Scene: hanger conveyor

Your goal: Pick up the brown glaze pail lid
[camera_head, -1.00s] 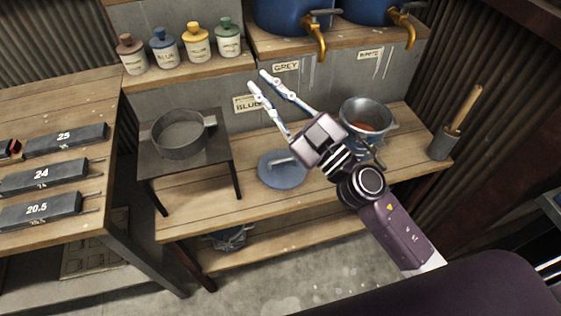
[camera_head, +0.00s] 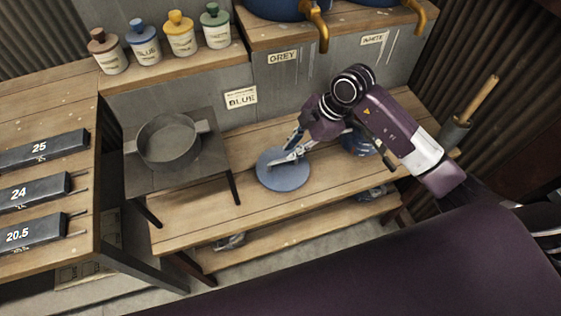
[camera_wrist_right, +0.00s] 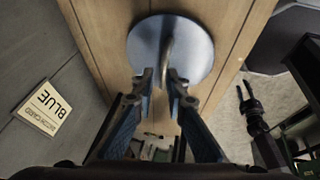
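A round blue-grey lid (camera_head: 283,176) with a raised bar handle lies flat on the wooden bench; no brown lid shows. It also shows in the right wrist view (camera_wrist_right: 200,62), with its handle (camera_wrist_right: 167,50) upright in the picture. My right gripper (camera_wrist_right: 163,76) is open, its two fingertips apart on either side of the handle's near end; I cannot tell if they touch it. In the head view the right gripper (camera_head: 286,150) is over the lid. A pail (camera_head: 357,141) behind my right arm is mostly hidden.
A dark stand (camera_head: 215,165) holds a grey round pan (camera_head: 167,143) left of the lid. Several capped jars (camera_head: 144,46) stand on the upper shelf. A holder with a wooden handle (camera_head: 478,102) stands at the right. The bench (camera_head: 215,222) front left is clear.

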